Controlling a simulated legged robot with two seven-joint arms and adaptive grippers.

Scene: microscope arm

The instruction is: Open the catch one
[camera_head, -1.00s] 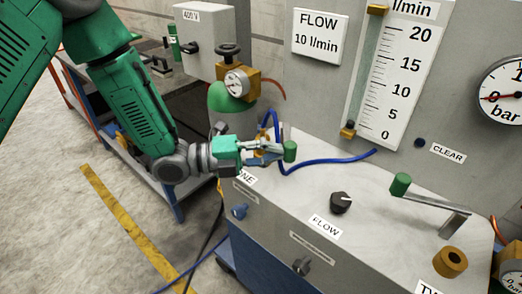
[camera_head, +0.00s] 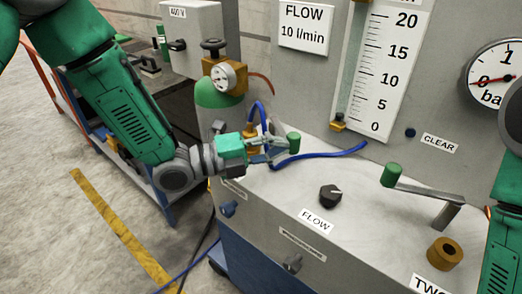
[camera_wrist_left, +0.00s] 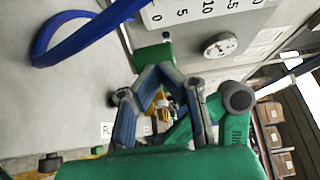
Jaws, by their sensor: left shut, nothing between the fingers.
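Catch one's green knob (camera_head: 293,142) stands at the far left of the grey bench top. My left gripper (camera_head: 280,147) is right beside its left side, with the fingers closed and empty. In the left wrist view the green knob (camera_wrist_left: 153,57) lies just beyond the fingertips (camera_wrist_left: 155,70); I cannot tell whether they touch it. The catch's lever and brown socket (camera_head: 251,143) are mostly hidden behind my gripper. A blue hose (camera_head: 320,156) runs from behind the gripper along the bench. My right arm shows at the right edge; its gripper is out of view.
Catch two, with a green knob (camera_head: 391,175), a metal lever (camera_head: 425,193) and a brown socket (camera_head: 445,253), is at the right. A black flow knob (camera_head: 330,195) sits between. A gas cylinder with a gauge (camera_head: 223,76) stands behind my left gripper.

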